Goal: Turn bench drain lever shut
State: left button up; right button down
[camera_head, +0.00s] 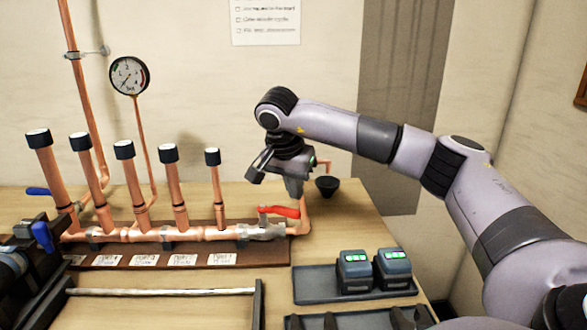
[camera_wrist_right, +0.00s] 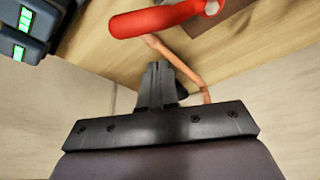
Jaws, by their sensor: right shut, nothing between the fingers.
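The red drain lever (camera_head: 280,211) sits above a grey valve body (camera_head: 262,232) at the right end of the copper manifold (camera_head: 150,235). Its handle points right, roughly along the pipe in the head view. My right gripper (camera_head: 294,190) points down just above and behind the handle's right end, its fingers shut and empty. In the right wrist view the shut fingers (camera_wrist_right: 158,72) are close to the red lever (camera_wrist_right: 165,18), with a visible gap. Contact cannot be judged in the head view. My left gripper is not in view.
Several capped copper risers (camera_head: 124,180) and a pressure gauge (camera_head: 129,75) stand to the left. A black funnel cup (camera_head: 327,187) is right of the gripper. A tray (camera_head: 320,298) with two dark green-lit devices (camera_head: 354,271) lies in front. Blue levers (camera_head: 43,235) show at far left.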

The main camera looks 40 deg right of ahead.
aim_at(279, 210)
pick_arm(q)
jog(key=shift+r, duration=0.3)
pick_arm(e)
jog(key=shift+s+a+f, duration=0.1)
jog(key=shift+s+a, duration=0.15)
jog(key=shift+a, duration=0.5)
jog(key=shift+s+a+f, duration=0.1)
jog(key=shift+s+a, duration=0.15)
jog(key=shift+a, duration=0.5)
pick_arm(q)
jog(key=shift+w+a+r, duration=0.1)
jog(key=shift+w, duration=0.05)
pick_arm(e)
jog(key=shift+r, duration=0.1)
